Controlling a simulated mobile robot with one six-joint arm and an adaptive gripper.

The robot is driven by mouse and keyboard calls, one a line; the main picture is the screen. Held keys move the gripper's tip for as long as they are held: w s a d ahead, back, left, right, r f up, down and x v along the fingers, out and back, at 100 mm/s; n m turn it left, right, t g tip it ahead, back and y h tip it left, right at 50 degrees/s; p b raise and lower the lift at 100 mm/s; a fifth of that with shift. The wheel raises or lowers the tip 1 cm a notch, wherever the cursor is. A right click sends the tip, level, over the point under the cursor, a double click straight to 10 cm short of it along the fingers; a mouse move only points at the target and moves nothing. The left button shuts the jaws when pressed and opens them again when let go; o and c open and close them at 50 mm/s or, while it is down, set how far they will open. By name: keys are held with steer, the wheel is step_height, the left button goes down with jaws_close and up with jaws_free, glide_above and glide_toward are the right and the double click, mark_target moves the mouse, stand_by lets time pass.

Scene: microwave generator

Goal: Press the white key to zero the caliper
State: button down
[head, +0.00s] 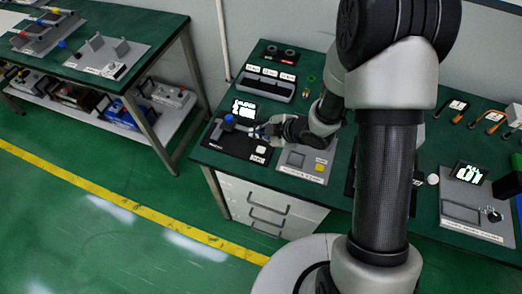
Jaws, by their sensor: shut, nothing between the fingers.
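A black instrument plate (216,138) lies at the left end of the green bench. It carries a lit display (244,110), a blue part (228,121) and a small white key (261,150) near its front right corner, with a white label beside it. I cannot make out the caliper's details at this size. My gripper (257,131) is shut and empty. It points left over the plate, behind the white key in the picture, between the key and the display. I cannot tell its height above the plate.
A grey plate with a yellow key (319,167) sits just right of the black plate. A dark block with white labels (265,84) stands behind. My arm hides the middle of the bench. Another display plate (475,205) lies at the right. A second bench (105,20) stands left.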

mark_target(260, 151)
step_height(260, 151, down, 6)
steer(key=b, duration=0.5)
steer(key=shift+f, duration=0.25)
stand_by(0.9)
steer(key=shift+f+b, duration=0.35)
steer(key=shift+f, duration=0.1)
steer(key=shift+f+b, duration=0.4)
stand_by(0.5)
steer(key=shift+r, duration=0.1)
steer(key=shift+r+p, duration=0.7)
steer(key=shift+r, duration=0.05)
step_height(260, 151, up, 5)
steer(key=p, duration=0.4)
steer(key=shift+r, duration=0.1)
